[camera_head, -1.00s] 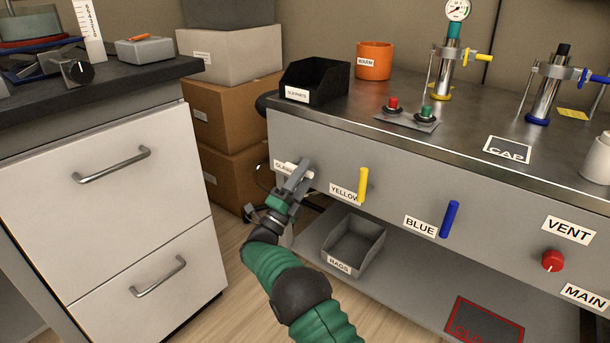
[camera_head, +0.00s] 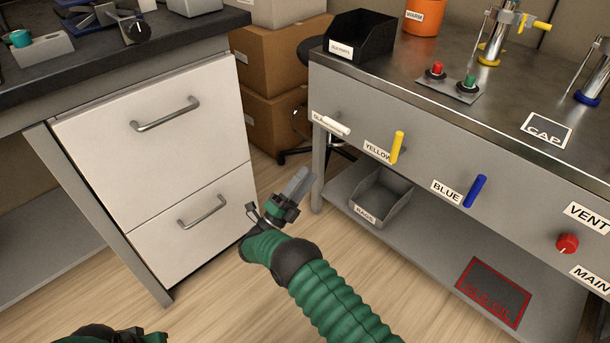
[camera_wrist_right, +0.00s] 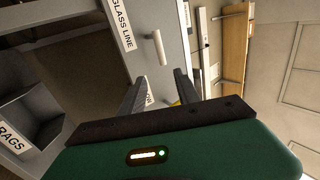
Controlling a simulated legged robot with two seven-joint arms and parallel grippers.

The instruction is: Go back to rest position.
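My right gripper (camera_head: 297,185) is in front of the bench, below and left of the white glass line handle (camera_head: 334,125). It touches nothing. In the right wrist view the two fingers of the right gripper (camera_wrist_right: 160,90) stand apart with nothing between them, and the white handle (camera_wrist_right: 158,47) shows beyond them. A green and black part of my left arm (camera_head: 110,335) just enters at the bottom left of the head view. The left gripper's fingers do not show.
The drawer cabinet (camera_head: 150,150) stands left of my right arm. The bench front carries a yellow handle (camera_head: 397,147), a blue handle (camera_head: 474,191) and a red knob (camera_head: 567,243). A rags bin (camera_head: 382,198) sits on the lower shelf. Floor (camera_head: 210,300) between is clear.

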